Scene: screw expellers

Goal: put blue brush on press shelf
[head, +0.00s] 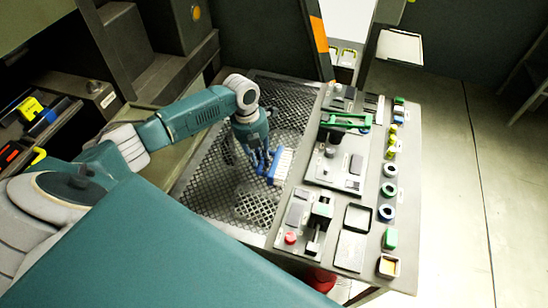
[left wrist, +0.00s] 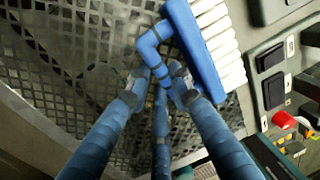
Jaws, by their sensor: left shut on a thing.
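The blue brush (head: 281,166) has a blue back and handle and a row of white bristles. My left gripper (head: 262,158) is shut on it over the perforated metal grate (head: 212,165), beside the control panel. In the left wrist view, the fingers of the gripper (left wrist: 160,88) close around the bent blue handle, and the brush (left wrist: 195,45) extends up and right from them. I cannot tell whether the brush touches the grate. No surface is marked as the press shelf, so I cannot tell which one it is. My right gripper is not in view.
Right of the grate is a panel (head: 335,195) with switches, a green clamp (head: 347,121), a red knob (head: 290,238) and several rings. A yellow tool (head: 30,108) lies among others at far left. Open floor (head: 440,180) lies to the right.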

